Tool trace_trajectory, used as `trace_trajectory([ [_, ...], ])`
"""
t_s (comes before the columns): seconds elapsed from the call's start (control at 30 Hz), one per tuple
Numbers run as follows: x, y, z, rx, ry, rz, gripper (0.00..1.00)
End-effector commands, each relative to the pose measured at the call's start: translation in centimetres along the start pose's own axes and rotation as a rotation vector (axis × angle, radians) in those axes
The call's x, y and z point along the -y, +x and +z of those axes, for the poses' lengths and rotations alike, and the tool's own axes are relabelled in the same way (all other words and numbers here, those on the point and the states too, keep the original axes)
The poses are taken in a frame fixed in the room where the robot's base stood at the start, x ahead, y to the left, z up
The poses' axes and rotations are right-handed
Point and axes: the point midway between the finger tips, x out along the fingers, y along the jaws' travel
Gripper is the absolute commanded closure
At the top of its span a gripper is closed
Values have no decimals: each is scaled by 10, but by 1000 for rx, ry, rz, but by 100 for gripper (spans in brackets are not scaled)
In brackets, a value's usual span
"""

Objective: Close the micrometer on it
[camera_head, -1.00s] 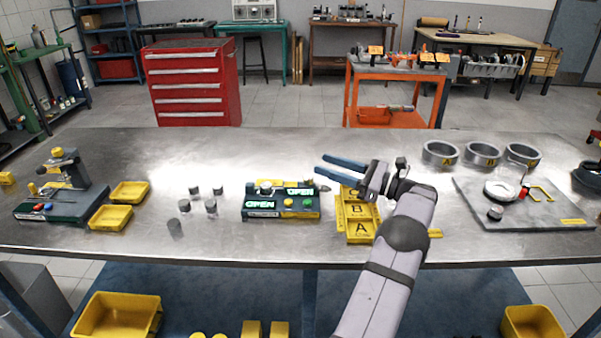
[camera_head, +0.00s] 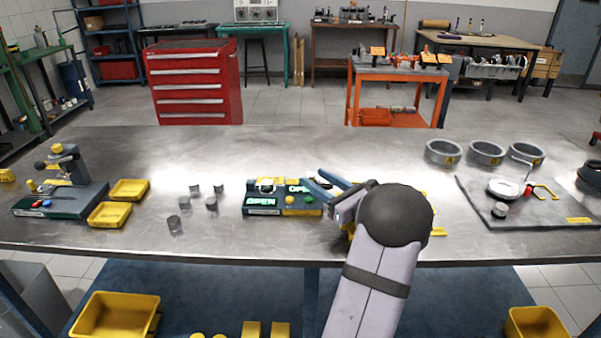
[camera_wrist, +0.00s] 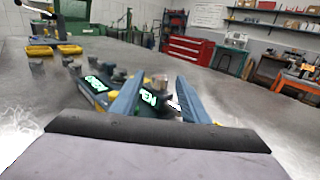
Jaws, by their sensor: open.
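A dark green bench device (camera_head: 262,212) with two lit green displays reading OPEN stands mid-table; it looks like the micrometer. A small silver cylinder (camera_head: 266,186) sits on its top left part. The device has a yellow button (camera_head: 289,200) and a green button (camera_head: 308,199) at its front. My gripper (camera_head: 312,184) is open with blue fingers, just at the device's right end. In the wrist view the open fingers (camera_wrist: 160,88) frame a silver cylinder (camera_wrist: 160,80) and one display beyond them. The gap between the fingers looks empty. My gripper hides the device's right end.
Several small grey cylinders (camera_head: 211,203) stand left of the device. Two yellow trays (camera_head: 128,189) and a green-based fixture (camera_head: 60,202) are further left. Three grey rings (camera_head: 486,152) and a grey plate (camera_head: 535,213) with tools are at right.

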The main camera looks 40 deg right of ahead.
Motion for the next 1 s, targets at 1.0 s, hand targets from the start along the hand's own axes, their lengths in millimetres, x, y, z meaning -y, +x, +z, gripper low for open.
trace_trajectory([
  [1.0, 0, 74, 1, 1, 2, 0, 59],
])
